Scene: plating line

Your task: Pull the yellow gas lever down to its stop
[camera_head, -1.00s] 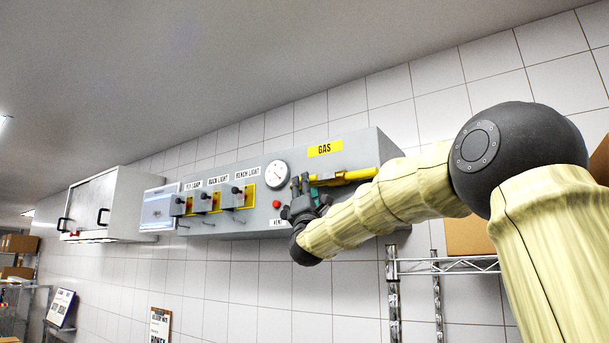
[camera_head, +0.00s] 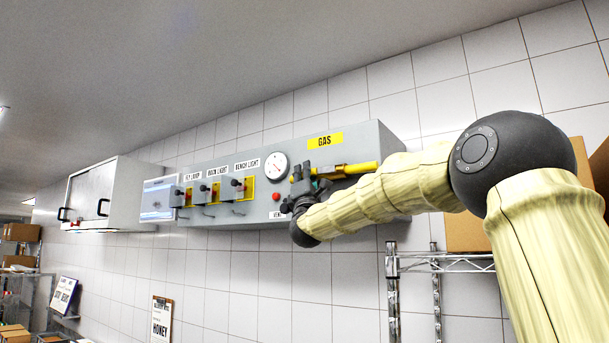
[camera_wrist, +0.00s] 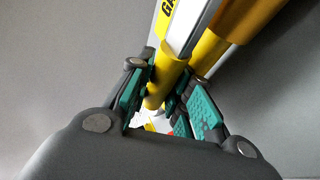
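The yellow gas lever (camera_head: 331,172) is on the grey wall panel (camera_head: 365,142), under the yellow GAS label (camera_head: 325,141). In the head view it lies close to the yellow pipe, and my gripper (camera_head: 307,182) covers part of it. In the wrist view the lever (camera_wrist: 171,72) runs between the two teal-padded fingers of my gripper (camera_wrist: 166,88), with a finger close against each side. Its end shows between the pads. My gripper looks shut on it.
A round gauge (camera_head: 276,166) and a red button (camera_head: 276,197) are left of my gripper. Several light switches (camera_head: 207,193) are further left. A wire shelf (camera_head: 440,262) with a cardboard box (camera_head: 466,235) stands below right.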

